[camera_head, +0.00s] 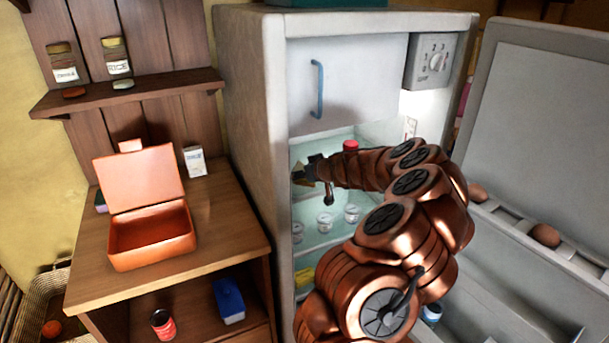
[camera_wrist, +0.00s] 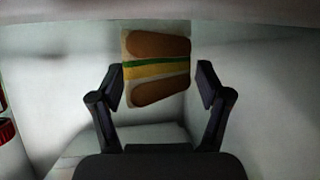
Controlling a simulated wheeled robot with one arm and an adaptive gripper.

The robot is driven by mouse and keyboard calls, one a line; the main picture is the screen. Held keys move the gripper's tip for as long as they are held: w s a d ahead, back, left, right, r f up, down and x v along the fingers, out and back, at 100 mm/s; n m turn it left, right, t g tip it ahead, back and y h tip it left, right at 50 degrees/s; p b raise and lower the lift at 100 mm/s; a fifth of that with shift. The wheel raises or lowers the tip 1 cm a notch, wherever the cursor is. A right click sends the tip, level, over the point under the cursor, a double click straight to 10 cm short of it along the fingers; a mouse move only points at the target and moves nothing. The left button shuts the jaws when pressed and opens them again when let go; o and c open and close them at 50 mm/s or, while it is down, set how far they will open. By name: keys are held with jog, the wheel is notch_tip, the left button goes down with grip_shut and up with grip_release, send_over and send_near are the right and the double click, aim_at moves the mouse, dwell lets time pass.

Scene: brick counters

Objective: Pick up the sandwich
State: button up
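The sandwich (camera_wrist: 157,68) shows in the wrist view, with two brown bread layers and green and yellow filling between them. It stands on edge against the pale inside of the fridge. My gripper (camera_wrist: 161,76) is open, one finger on each side of the sandwich, with a small gap visible on the right. I cannot tell how deep the sandwich sits between the fingertips. In the head view my gripper (camera_head: 304,172) is inside the fridge on the upper shelf, and a small tan edge at its tips may be the sandwich.
The fridge (camera_head: 250,90) is open, with its door (camera_head: 540,120) swung right. A red-lidded jar (camera_head: 351,146) stands behind my arm. Several white cups (camera_head: 325,222) are on a lower shelf. An open orange lunchbox (camera_head: 150,238) sits on the wooden counter (camera_head: 235,235) at left.

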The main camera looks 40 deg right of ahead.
jog(key=c, duration=0.4)
jog(key=shift+r, duration=0.1)
